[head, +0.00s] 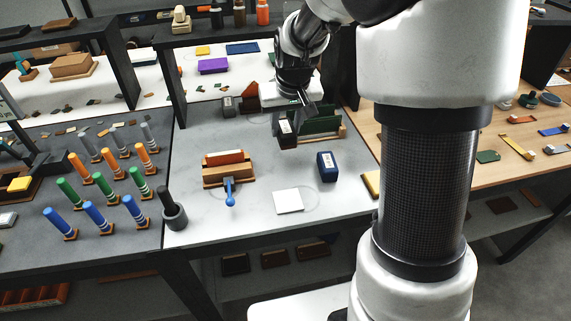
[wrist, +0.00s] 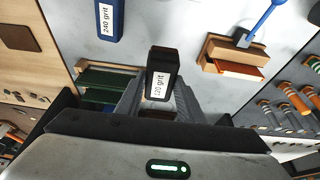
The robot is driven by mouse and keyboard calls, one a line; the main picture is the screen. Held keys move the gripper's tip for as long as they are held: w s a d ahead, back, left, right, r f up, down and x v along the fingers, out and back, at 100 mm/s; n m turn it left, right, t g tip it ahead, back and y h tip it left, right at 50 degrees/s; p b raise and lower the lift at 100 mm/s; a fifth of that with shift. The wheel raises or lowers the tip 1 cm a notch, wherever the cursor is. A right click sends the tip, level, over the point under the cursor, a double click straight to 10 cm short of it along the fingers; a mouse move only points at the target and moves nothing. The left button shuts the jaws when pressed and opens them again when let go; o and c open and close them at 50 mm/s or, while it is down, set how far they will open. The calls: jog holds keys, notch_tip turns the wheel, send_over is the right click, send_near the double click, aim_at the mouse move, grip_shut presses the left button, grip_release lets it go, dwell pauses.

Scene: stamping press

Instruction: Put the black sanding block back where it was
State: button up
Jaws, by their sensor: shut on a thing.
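The black sanding block (head: 287,140), labelled "120 grit", is held in my gripper (head: 285,116) in the head view. In the wrist view the black block (wrist: 162,70) sits between the fingers of my gripper (wrist: 158,98), its label facing the camera. My gripper is shut on it. The block appears to be above the grey-white table, just left of the green-panelled rack (head: 322,126); the exact height is hard to tell. A blue sanding block (head: 327,172), labelled "240 grit" in the wrist view (wrist: 108,24), stands on the table to the right.
A wooden holder (head: 227,176) with an orange piece and blue-handled tool stands left. A white square (head: 288,201) lies in front. A dark pestle and mortar (head: 174,214) stands at the left edge. Small dark blocks (head: 228,107) stand behind. Table between holder and blue block is clear.

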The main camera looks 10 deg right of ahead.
notch_tip(320, 180, down, 10)
jog(key=shift+r+b, duration=0.15)
jog(key=shift+b, duration=0.3)
jog(key=shift+f, duration=0.25)
jog(key=o, duration=1.3)
jog(key=shift+r, duration=0.1)
